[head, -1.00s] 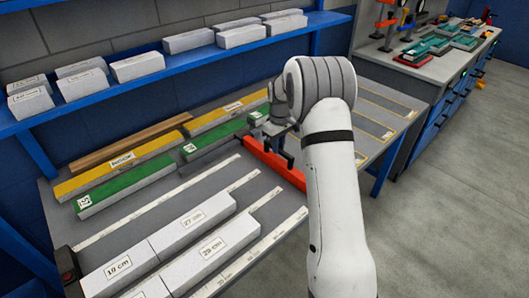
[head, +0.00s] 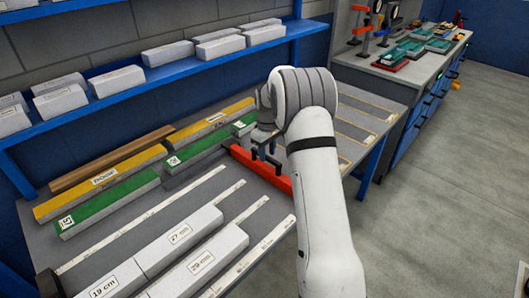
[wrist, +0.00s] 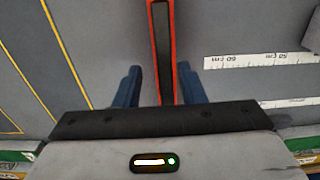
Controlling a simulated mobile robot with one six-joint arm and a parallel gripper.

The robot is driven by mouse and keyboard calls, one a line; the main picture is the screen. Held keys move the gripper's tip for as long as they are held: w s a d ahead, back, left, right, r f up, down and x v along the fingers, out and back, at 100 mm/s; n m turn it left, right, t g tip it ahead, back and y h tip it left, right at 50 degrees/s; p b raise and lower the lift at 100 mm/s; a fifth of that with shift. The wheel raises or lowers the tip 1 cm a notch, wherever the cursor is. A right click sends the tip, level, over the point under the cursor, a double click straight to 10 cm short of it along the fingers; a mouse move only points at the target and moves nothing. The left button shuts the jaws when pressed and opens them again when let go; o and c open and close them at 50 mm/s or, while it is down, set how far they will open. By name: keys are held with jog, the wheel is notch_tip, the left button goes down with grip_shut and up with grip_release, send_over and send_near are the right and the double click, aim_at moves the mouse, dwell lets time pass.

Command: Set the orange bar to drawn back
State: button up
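The orange bar (head: 279,183) lies on the grey table, partly hidden by my arm in the head view. In the wrist view the bar (wrist: 174,48) shows as two orange edges with a dark middle strip, running up from between my fingers. My gripper (head: 264,146) is over the bar near its far end. In the wrist view my gripper (wrist: 160,70) is open, with one blue finger on each side of the bar and a narrow gap visible on both sides. Contact with the bar is hard to judge.
Green bars (head: 108,203) and yellow bars (head: 100,183) lie left of the orange bar. White labelled blocks (head: 180,236) and ruler strips (head: 150,215) are in front. A blue shelf (head: 150,62) with white blocks runs behind. The table's right part is mostly clear.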

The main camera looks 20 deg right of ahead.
notch_tip(320, 180, up, 8)
jog(key=shift+f+b, duration=0.1)
jog(key=shift+b, duration=0.2)
dwell(0.3)
jog(key=shift+s, duration=0.1)
jog(key=s+a+r+m+t, duration=0.15)
jog(key=s+r, duration=0.35)
jog(key=s, duration=0.5)
jog(key=s+a+r+m, duration=0.25)
jog(key=s+r, duration=0.25)
jog(key=s, duration=0.4)
jog(key=s+a+f+m, duration=0.1)
jog(key=s, duration=0.8)
jog(key=s+a+f+m+t, duration=0.1)
jog(key=s, duration=0.9)
jog(key=shift+a+f, duration=0.2)
jog(key=shift+f, duration=0.2)
